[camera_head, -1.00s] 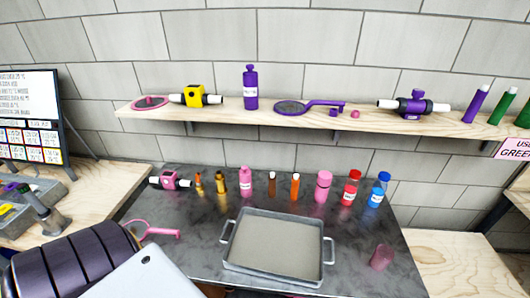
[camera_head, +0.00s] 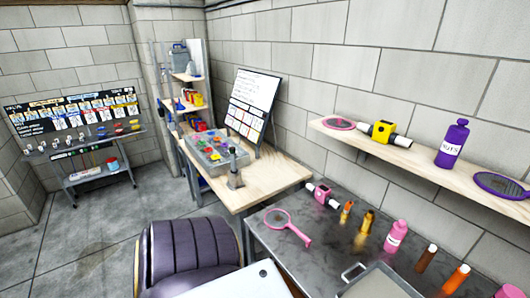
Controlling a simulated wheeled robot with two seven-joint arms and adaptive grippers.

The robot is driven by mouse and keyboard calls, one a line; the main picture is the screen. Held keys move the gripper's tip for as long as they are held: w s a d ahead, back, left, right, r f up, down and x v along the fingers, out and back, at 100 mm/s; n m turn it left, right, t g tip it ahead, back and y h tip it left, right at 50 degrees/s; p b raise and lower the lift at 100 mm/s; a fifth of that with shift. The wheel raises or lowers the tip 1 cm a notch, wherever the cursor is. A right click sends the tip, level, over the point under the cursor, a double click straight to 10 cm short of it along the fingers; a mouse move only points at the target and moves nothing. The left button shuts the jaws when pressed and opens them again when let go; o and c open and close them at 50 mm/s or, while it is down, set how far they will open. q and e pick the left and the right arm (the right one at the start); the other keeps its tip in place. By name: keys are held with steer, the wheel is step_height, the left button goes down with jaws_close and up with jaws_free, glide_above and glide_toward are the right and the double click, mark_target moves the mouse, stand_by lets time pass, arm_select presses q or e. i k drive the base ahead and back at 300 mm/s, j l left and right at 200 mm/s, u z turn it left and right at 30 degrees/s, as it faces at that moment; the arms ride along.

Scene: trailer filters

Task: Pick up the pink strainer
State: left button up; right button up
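A pink strainer (camera_head: 278,218) with a round grey mesh lies on the dark metal table (camera_head: 345,235), near its left end. Its pink handle points to the lower right. A second flat, round pink-rimmed strainer-like thing (camera_head: 339,123) lies on the left end of the wooden wall shelf (camera_head: 415,155). Neither of my grippers is in view.
A pink device (camera_head: 321,194), several small bottles and a grey tray (camera_head: 376,284) stand right of the strainer. A dark ribbed seat-like object (camera_head: 190,250) and a white panel (camera_head: 225,285) fill the lower foreground. A wooden bench (camera_head: 265,185) stands behind. Left floor is open.

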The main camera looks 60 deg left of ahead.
mark_target(277, 220)
steer(key=l+u, duration=0.1)
steer(key=u, duration=0.35)
steer(key=k+u, duration=0.1)
steer(key=u, duration=0.4)
steer(key=k+l+u, duration=0.1)
steer(key=u, duration=0.35)
steer(key=k+u, duration=0.1)
steer(key=u, duration=0.35)
